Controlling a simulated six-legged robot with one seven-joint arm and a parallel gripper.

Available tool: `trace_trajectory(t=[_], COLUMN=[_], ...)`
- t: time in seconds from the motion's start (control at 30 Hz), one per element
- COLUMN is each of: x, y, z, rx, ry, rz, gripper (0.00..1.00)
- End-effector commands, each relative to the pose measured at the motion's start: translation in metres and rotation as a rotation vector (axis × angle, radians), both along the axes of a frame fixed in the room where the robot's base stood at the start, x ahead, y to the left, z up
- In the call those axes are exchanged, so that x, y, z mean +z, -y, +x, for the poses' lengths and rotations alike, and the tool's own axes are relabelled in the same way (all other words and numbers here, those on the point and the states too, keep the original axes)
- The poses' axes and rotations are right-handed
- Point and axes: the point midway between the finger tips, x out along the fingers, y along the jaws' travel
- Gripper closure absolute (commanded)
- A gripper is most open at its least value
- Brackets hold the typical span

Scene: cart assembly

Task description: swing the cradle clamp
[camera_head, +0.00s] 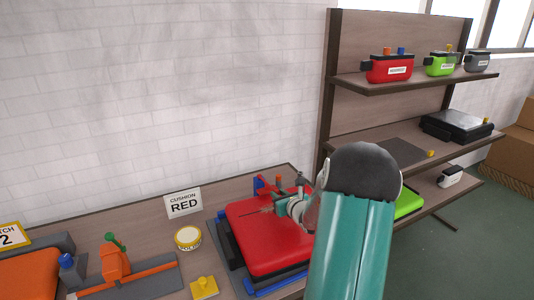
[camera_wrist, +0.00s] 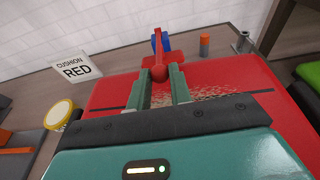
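The red cushion (camera_head: 262,236) lies on a dark base on the bench. The cradle clamp (camera_head: 263,186), red with a blue part, stands at the cushion's far edge. In the wrist view the clamp's red lever (camera_wrist: 157,48) rises behind a round red knob (camera_wrist: 160,74), with a blue block (camera_wrist: 166,41) at its top. My gripper (camera_head: 300,202) reaches over the cushion toward the clamp. In the wrist view my gripper (camera_wrist: 161,72) has its teal fingers apart, one on each side of the knob. I cannot tell whether they press on it.
A "CUSHION RED" sign (camera_head: 184,202), a yellow-rimmed round tin (camera_head: 188,238) and a yellow block (camera_head: 204,287) stand left of the cushion. An orange tool (camera_head: 115,262) sits farther left. A shelf unit (camera_head: 340,100) with coloured cases rises at the right.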

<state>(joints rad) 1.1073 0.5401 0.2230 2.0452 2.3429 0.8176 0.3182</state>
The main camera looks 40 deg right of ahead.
Motion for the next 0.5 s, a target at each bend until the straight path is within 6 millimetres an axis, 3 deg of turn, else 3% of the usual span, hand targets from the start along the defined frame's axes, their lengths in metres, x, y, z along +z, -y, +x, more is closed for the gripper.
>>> trace_trajectory(t=[0.5], x=[0.023], y=[0.002], z=[0.007], rx=[0.003], ry=[0.002], rz=[-0.004], gripper=[0.92])
